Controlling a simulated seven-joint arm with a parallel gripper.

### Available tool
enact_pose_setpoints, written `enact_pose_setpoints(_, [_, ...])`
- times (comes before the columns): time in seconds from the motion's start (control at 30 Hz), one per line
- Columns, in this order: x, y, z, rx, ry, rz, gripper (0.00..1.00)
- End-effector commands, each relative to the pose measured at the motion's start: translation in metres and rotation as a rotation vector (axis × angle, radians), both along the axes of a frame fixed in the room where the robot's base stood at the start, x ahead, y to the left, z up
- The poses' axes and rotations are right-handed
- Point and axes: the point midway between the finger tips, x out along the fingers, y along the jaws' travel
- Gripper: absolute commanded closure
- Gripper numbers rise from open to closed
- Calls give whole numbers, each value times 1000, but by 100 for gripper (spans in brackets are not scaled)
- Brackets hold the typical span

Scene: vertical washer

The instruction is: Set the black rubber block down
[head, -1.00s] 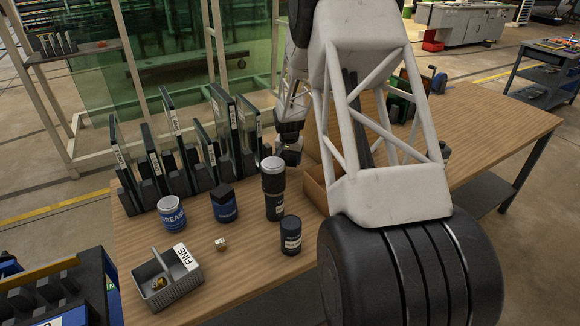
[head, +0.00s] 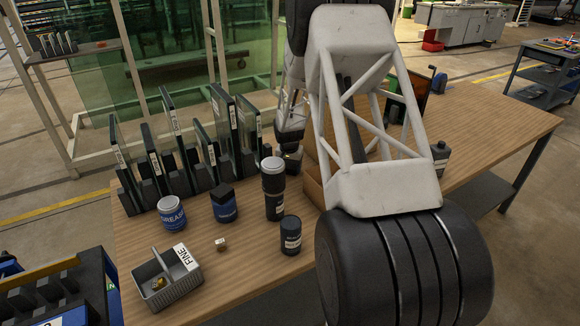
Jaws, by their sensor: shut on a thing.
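My gripper (head: 291,146) is at the back middle of the wooden table, behind the tall black flask and beside the cardboard box. It is small and partly covered by my own arm. It is shut on a dark piece, the black rubber block (head: 293,160), of which only a little shows. I cannot tell whether the block touches the table.
Glass panes in black racks (head: 190,155) stand left of my gripper.

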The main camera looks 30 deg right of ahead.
Motion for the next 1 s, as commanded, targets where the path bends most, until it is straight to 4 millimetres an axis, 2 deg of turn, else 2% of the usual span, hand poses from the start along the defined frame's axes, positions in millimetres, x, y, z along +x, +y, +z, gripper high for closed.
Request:
enact_pose_setpoints(0.03, [0,0,-1,0,0,0,35])
enact_pose_setpoints(0.2, [0,0,0,0,0,0,11])
enact_pose_setpoints(0.67, [0,0,6,0,0,0,11])
enact_pose_setpoints(0.87, [-1,2,25,-1,-2,0,11])
enact_pose_setpoints(1.0, [-3,3,45,-1,-2,-1,11])
